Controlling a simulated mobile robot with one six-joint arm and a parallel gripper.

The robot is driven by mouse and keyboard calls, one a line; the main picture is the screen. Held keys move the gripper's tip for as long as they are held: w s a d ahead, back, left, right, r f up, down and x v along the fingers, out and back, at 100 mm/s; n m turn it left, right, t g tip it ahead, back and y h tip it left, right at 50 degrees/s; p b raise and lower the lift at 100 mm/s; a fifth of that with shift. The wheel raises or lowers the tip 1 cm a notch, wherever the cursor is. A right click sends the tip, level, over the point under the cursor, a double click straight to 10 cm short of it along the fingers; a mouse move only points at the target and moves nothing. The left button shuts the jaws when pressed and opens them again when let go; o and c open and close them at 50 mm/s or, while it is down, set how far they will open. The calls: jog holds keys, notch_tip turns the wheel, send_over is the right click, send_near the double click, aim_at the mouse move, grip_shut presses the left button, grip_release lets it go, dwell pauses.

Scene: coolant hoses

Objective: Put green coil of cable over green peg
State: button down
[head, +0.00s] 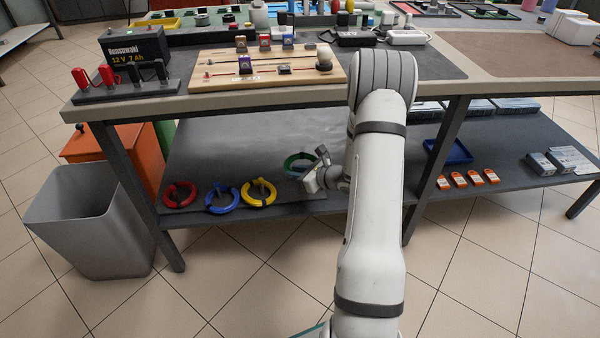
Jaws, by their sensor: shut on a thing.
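The green coil of cable (291,160) is at the lower shelf, right of a yellow coil (259,186). My gripper (314,172) reaches in from the right, under the tabletop, and is shut on the green coil. The gripper and wrist hide the coil's right side. I cannot tell whether the coil touches the shelf or is raised a little. I cannot make out a green peg in this view.
A red coil (180,195) and a blue coil (222,198) lie left of the yellow one on the lower shelf (215,140). The tabletop edge (230,101) overhangs it. A table leg (437,150) stands right of my arm. A grey bin (90,220) is at left.

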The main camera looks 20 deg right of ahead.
jog(key=shift+f+b, duration=3.55)
jog(key=shift+f, duration=1.05)
jog(key=c, duration=1.2)
grip_release()
jog(key=shift+p+v, duration=1.6)
jog(key=shift+v, duration=2.3)
